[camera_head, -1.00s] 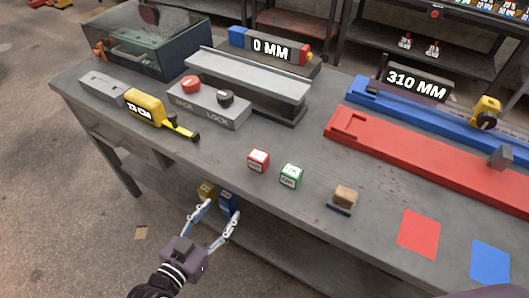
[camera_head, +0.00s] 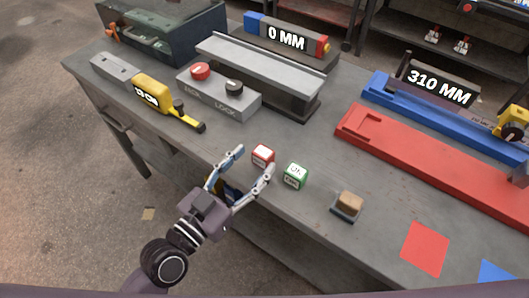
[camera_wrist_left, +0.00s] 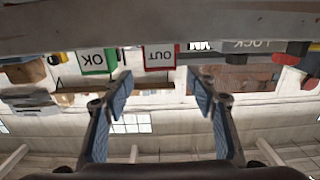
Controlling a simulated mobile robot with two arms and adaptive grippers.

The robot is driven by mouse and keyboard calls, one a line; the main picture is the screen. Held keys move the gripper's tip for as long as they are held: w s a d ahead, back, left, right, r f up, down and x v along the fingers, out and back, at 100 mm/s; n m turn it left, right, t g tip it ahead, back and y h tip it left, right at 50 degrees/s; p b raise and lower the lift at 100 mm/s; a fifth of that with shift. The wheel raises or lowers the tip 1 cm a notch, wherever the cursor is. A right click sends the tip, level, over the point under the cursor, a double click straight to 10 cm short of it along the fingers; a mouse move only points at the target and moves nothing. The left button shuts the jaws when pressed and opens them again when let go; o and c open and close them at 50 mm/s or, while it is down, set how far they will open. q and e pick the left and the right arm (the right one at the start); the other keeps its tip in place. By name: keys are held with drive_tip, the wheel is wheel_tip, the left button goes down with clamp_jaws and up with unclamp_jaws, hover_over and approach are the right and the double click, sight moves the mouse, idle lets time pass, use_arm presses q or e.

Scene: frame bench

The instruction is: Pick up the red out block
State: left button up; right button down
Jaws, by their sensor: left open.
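The red out block (camera_head: 263,155) is a small white cube with red edges near the front edge of the bench. It also shows in the left wrist view (camera_wrist_left: 159,57), upside down with OUT on its face. My left gripper (camera_head: 254,161) is open, its fingers pointing at the block from the front edge. In the left wrist view the block lies ahead, between the lines of the two fingers (camera_wrist_left: 158,78). The gap between fingertips and block is hard to judge, but nothing is held. My right gripper is not in view.
A green OK block (camera_head: 295,176) stands close to the right of the red one. A wooden block on a dark base (camera_head: 347,206) is further right. A grey JACK/LOCK box (camera_head: 218,94) and a yellow tape measure (camera_head: 152,93) lie behind. The bench front edge (camera_head: 290,242) is near my arm.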

sight(263, 151)
use_arm(q)
drive_tip(key=x, duration=0.4)
drive_tip(key=shift+a+f+p, duration=0.1)
drive_tip(key=shift+f+p, duration=0.15)
drive_tip(key=shift+p, duration=0.1)
drive_tip(key=shift+w+d, duration=0.25)
drive_tip(key=shift+w, duration=0.1)
drive_tip(key=shift+w+f, duration=0.1)
drive_tip(key=shift+c, duration=0.8)
drive_tip(key=c, duration=1)
drive_tip(key=shift+c, duration=0.7)
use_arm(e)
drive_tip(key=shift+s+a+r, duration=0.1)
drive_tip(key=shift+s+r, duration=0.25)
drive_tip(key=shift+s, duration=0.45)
